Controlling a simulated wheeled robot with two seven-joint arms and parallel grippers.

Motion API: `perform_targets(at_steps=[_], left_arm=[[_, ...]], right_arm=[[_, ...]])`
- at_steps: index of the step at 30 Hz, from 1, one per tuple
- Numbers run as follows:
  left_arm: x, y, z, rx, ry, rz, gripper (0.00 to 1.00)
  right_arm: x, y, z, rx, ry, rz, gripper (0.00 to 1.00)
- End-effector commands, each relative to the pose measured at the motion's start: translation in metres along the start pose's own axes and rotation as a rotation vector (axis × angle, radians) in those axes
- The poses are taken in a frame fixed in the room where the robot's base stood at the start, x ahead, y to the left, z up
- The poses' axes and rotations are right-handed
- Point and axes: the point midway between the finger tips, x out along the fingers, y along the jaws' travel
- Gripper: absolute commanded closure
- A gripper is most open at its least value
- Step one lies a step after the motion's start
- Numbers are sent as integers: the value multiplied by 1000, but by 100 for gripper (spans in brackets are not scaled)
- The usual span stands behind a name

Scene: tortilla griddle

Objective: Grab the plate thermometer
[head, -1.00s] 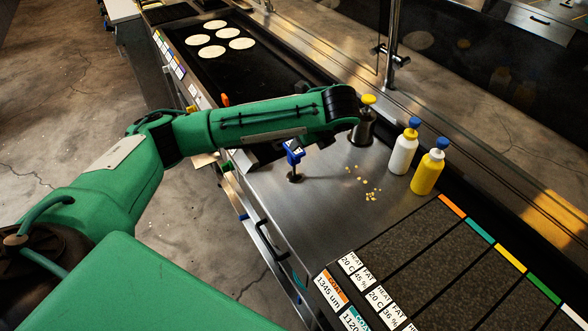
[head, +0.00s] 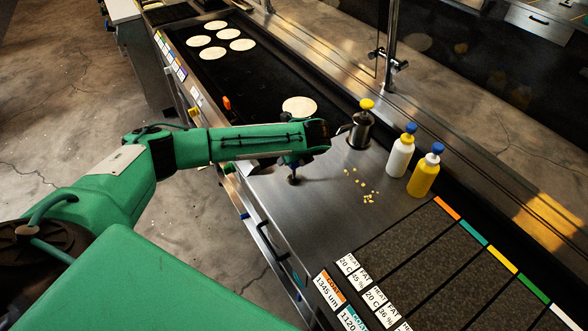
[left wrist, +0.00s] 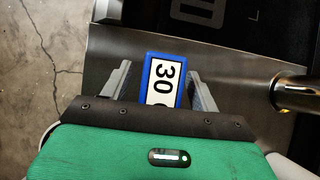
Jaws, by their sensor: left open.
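The plate thermometer (left wrist: 163,78) is a blue-framed block with a white face reading "30" and a further digit partly cut off. In the left wrist view it lies between the two grey fingers of my left gripper (left wrist: 158,72). The fingers are open, with a visible gap on each side of it. In the head view my left arm covers most of the thermometer, and its dark round base (head: 294,181) shows on the steel surface below my wrist. My right gripper is in neither view.
A steel canister with a yellow knob (head: 359,128) stands just right of my wrist. Yellow crumbs (head: 369,196) lie on the steel. Tortillas (head: 299,106) lie on the black griddle.

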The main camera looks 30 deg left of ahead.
Motion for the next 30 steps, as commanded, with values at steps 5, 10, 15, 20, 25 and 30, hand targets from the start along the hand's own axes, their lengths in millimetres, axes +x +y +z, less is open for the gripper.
perform_targets(at_steps=[5, 10, 15, 20, 25, 30], left_arm=[[8, 0, -1, 2, 0, -1, 38], [8, 0, -1, 1, 0, -1, 42], [8, 0, -1, 1, 0, 0, 76], [8, 0, -1, 1, 0, 0, 100], [8, 0, 0, 0, -1, -1, 100], [5, 0, 2, -1, -1, -1, 100]], right_arm=[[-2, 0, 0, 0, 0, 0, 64], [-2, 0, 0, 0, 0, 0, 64], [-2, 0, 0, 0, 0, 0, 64], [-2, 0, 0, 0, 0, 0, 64], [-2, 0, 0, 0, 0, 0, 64], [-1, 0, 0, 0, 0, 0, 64]])
